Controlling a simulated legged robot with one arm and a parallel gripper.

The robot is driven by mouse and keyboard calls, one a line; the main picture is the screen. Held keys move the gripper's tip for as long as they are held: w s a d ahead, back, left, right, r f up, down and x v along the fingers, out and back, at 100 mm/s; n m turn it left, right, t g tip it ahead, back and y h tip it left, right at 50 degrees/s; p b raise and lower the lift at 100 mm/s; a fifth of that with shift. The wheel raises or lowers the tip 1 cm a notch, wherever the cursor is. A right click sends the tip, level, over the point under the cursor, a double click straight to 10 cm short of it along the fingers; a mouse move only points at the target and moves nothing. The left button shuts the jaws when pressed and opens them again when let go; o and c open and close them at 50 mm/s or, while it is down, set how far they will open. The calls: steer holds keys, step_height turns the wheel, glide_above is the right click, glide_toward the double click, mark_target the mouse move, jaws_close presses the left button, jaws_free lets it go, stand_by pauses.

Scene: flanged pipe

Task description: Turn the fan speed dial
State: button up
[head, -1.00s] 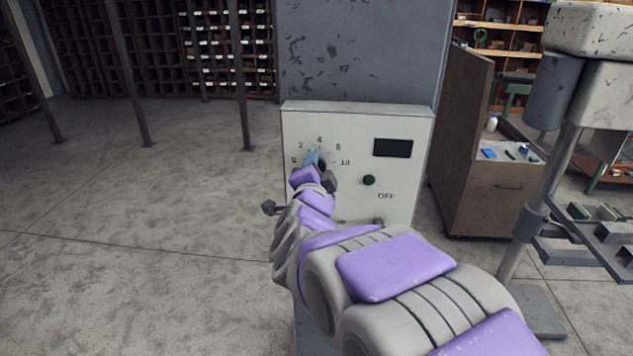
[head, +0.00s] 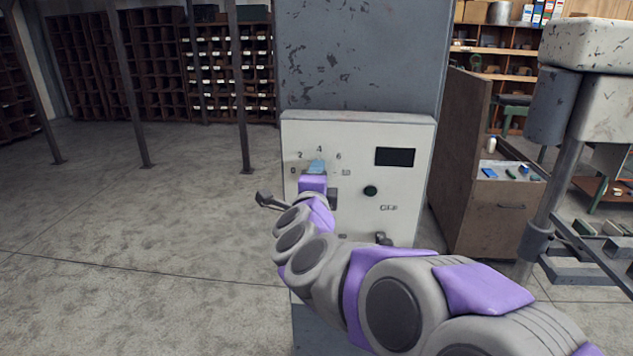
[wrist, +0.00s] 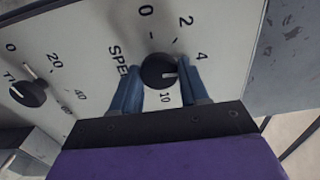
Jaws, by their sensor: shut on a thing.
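The fan speed dial (wrist: 158,72) is a round black knob on a pale panel, under partly hidden "SPEED" lettering. In the wrist view its white mark points right toward one finger, below the 4. The numbers 0, 2, 4 and 10 show around it; the fingers hide others. My gripper (wrist: 158,66) has its two blue fingers on either side of the knob, shut on it. In the head view my gripper (head: 316,167) is at the panel's upper left, below the 4, and hides the dial.
A brown cabinet (head: 472,150) and a grey machine post (head: 556,175) stand at right. The floor at left is clear.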

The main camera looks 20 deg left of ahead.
steer(key=shift+f, duration=0.2)
steer(key=o, duration=1)
steer(key=shift+w, duration=0.15)
steer(key=shift+r, duration=0.1)
steer(key=p+v, duration=0.3)
steer(key=v, duration=1.4)
steer(key=shift+s+a, duration=0.15)
steer(key=shift+s, duration=0.1)
